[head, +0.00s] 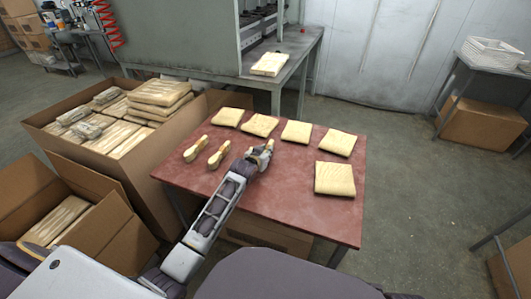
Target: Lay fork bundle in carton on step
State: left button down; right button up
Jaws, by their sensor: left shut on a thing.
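My left gripper (263,151) is over the red table, shut on a pale wooden fork bundle (257,161), which the fingers mostly hide. I cannot tell whether the held bundle touches the tabletop. Two similar narrow bundles, each with a light band, lie to the left of the gripper: one (195,148) and another (219,154). An open carton (101,220) stands at the lower left with a pale bundle (57,221) inside. A larger open carton (155,172) behind it holds several wrapped bundles. I cannot tell which carton is on a step. My right gripper is out of view.
The red table (290,197) carries several flat square packs along its far side and one (335,178) at right. A grey bench (285,72) with another pack (269,64) stands behind. A side table at right holds white trays (491,52).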

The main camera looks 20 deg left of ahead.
pick_arm(q)
jog(key=c, duration=1.3)
grip_release()
jog(key=shift+r, duration=0.1)
jog(key=shift+s+r, duration=0.2)
jog(key=shift+s, duration=0.4)
jog(key=shift+p+v, duration=0.65)
jog(key=shift+v, duration=0.5)
jog(key=shift+p+v, duration=0.7)
jog(key=shift+v, duration=2.45)
jog(key=shift+p+v, duration=0.45)
jog(key=shift+v, duration=0.6)
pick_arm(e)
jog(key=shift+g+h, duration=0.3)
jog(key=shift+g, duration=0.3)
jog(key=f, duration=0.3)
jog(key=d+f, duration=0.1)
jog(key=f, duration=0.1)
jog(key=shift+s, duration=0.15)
